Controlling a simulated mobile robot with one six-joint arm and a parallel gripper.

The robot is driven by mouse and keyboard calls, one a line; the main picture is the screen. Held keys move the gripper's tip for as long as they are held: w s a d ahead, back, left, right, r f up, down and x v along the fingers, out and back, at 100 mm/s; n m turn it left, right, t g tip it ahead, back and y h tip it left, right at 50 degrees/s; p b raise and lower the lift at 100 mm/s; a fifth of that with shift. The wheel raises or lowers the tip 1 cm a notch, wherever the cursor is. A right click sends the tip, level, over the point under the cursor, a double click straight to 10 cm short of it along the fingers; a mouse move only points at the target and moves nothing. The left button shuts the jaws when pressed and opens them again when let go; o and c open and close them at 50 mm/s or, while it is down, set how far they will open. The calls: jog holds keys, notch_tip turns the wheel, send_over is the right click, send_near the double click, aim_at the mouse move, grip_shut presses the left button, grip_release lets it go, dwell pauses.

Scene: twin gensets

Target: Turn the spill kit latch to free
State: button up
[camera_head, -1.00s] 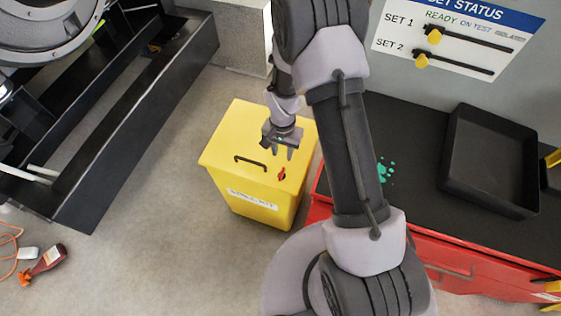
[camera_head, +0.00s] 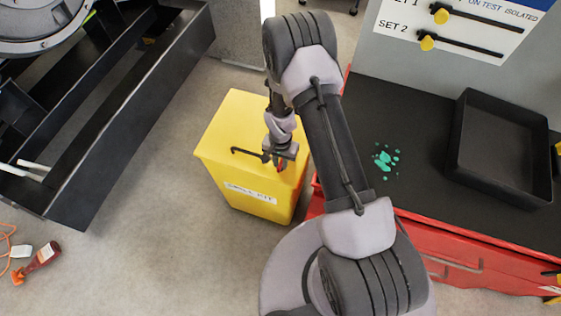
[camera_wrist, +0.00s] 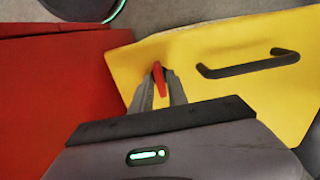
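The yellow spill kit box (camera_head: 225,130) stands on the floor, left of the red cabinet. Its lid carries a black handle (camera_wrist: 248,65) and a small red latch (camera_wrist: 160,79). In the head view the latch (camera_head: 279,165) is partly hidden by my gripper (camera_head: 276,160), which is low over the lid's right side. In the wrist view my gripper's (camera_wrist: 161,82) two grey fingers stand on either side of the latch, a little apart, with the red piece between them. I cannot tell whether they touch it.
The red cabinet (camera_head: 455,240) with a dark top stands close on the right, bearing a black tray (camera_head: 500,150). A black metal frame (camera_head: 130,120) is at the left. A red bottle (camera_head: 40,258) lies on the floor. Floor in front of the box is clear.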

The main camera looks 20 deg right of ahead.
grip_shut()
jog(key=n, duration=0.4)
jog(key=shift+b, duration=0.4)
jog(key=n, duration=0.9)
jog(key=shift+b, duration=0.3)
jog(key=n, duration=0.4)
jog(key=shift+n, duration=0.4)
